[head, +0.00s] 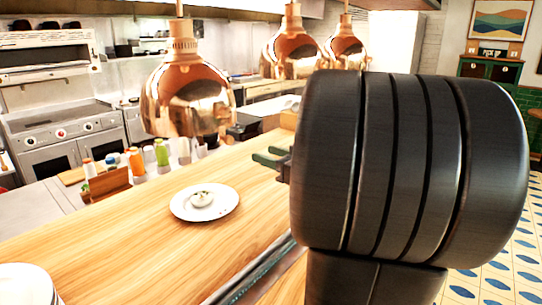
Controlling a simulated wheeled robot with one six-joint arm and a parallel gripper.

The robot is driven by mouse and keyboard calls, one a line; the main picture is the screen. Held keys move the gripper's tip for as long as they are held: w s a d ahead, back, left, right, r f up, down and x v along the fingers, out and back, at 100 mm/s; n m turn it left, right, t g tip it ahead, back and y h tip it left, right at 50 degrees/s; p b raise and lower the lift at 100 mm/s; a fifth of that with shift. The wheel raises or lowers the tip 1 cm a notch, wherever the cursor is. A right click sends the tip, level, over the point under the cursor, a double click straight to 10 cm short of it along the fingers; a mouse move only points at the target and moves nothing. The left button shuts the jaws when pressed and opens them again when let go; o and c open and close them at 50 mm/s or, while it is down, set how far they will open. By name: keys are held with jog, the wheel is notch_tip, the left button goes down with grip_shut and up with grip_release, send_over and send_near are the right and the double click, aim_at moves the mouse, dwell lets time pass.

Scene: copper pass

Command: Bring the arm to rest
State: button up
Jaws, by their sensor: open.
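My arm's large black joint fills the right middle of the head view and hides much behind it. My gripper (268,156) shows only partly, as dark green fingers sticking out left of that joint, above the wooden counter. The fingers are apart, with nothing seen between them. A white plate (180,208) lies on the counter (110,240), lower left of the gripper and apart from it.
Copper lamps (188,95) (291,50) (346,48) hang over the counter. Bottles (137,160) and a wooden box (108,184) stand at its far side. Stacked plates (28,285) are at lower left. A stove (60,130) stands behind; tiled floor (500,265) is at right.

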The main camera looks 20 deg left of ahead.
aim_at(231, 142)
jog(key=shift+a, duration=0.15)
jog(key=p+x, duration=0.1)
jog(key=x, duration=1.2)
jog(key=shift+w+a+r, duration=0.15)
jog(key=shift+w+a, duration=0.05)
jog(key=shift+a, duration=0.1)
